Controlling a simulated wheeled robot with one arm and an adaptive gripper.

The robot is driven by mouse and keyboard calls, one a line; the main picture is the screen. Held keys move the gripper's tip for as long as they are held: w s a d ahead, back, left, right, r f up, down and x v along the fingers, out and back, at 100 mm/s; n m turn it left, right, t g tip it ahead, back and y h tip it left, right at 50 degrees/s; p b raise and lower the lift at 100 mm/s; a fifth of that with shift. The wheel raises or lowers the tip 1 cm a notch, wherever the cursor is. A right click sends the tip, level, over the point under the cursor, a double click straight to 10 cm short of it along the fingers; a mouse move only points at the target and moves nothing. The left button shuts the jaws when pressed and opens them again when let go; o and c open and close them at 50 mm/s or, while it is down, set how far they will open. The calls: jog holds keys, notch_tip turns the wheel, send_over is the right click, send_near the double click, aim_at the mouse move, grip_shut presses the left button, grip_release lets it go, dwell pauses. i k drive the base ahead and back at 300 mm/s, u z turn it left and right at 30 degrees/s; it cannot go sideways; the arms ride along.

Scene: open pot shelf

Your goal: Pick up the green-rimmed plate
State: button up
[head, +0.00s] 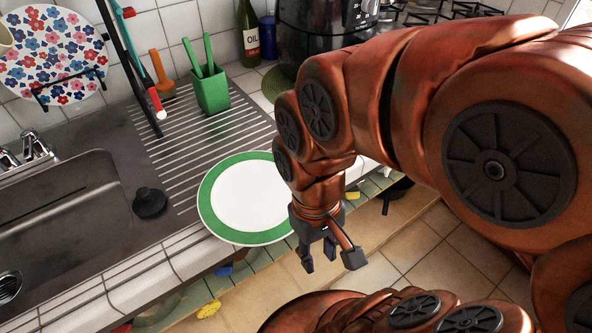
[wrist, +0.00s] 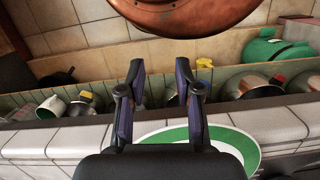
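The green-rimmed plate (head: 250,197) is white with a wide green rim. It lies flat on the sink's ribbed drainboard and the tiled counter edge in the head view. In the wrist view part of its green rim (wrist: 228,136) shows at the bottom, partly hidden behind my gripper's body. My gripper (head: 333,262) is in front of the counter, right of and nearer than the plate, pointing down and apart from it. In the wrist view its two fingers (wrist: 160,82) stand apart with nothing between them.
A sink basin (head: 62,222) with a black stopper (head: 150,202) is left. A green utensil holder (head: 210,91) stands behind the plate, with an oil bottle (head: 249,40) farther back. Below the counter edge, an open shelf (wrist: 20,134) holds pots. Floor is clear in front.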

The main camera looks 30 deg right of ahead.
aim_at(243, 200)
jog(key=z, duration=0.85)
jog(key=k, duration=1.25)
jog(key=u, duration=1.2)
